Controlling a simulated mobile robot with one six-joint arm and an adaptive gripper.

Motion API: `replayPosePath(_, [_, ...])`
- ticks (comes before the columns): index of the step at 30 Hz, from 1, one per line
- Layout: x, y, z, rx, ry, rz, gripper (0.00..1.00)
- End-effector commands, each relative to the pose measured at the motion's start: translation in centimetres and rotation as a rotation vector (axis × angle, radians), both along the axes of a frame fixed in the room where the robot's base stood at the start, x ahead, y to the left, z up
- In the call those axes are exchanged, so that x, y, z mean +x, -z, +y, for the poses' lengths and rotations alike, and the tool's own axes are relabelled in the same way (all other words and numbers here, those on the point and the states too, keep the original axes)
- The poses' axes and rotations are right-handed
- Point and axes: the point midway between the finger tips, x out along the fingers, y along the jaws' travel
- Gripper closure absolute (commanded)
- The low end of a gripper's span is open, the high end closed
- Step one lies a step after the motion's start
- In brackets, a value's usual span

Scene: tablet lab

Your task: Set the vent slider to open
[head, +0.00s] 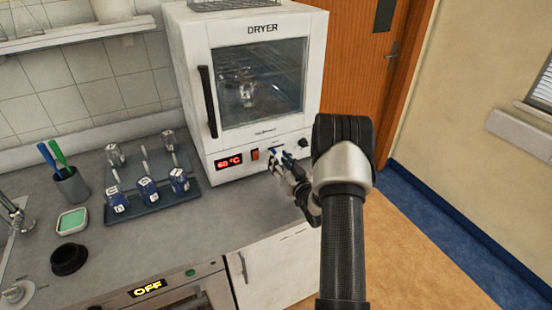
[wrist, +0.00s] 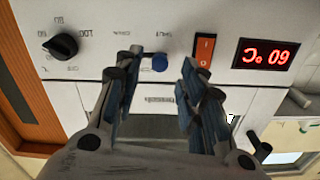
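The dryer (head: 185,75) is a white cabinet with a glass door and a lower control panel. The vent slider's blue knob (wrist: 160,63) shows in the wrist view, where the panel appears upside down. A slot runs beside the knob, and the small labels near it are too blurred to read surely. My gripper (wrist: 159,72) is open and empty. Its two fingers appear on either side of the knob, with a gap on both sides; I cannot tell the remaining depth. In the head view my gripper (head: 281,162) is in front of the panel and partly hides the slider area.
A red display (wrist: 266,55) reads 60 °C, with an orange rocker switch (wrist: 203,56) beside it. A black dial (wrist: 63,46) is on the other side of the slider. A blue tray (head: 150,204) with several bottles stands on the counter left of the dryer.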

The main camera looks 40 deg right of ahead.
Motion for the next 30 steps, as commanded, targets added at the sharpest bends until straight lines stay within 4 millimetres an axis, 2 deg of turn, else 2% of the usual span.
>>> replayPosePath(3, [1.6,0.1,-0.4,-0.001,-0.001,-0.001,0.63])
replayPosePath(6, [2.4,0.1,-0.6,0.0,0.0,0.0,0.63])
replayPosePath(17, [2.8,0.0,-0.7,0.001,0.001,0.001,0.63])
replayPosePath(30, [2.8,0.0,-0.7,0.0,0.001,0.001,0.92])
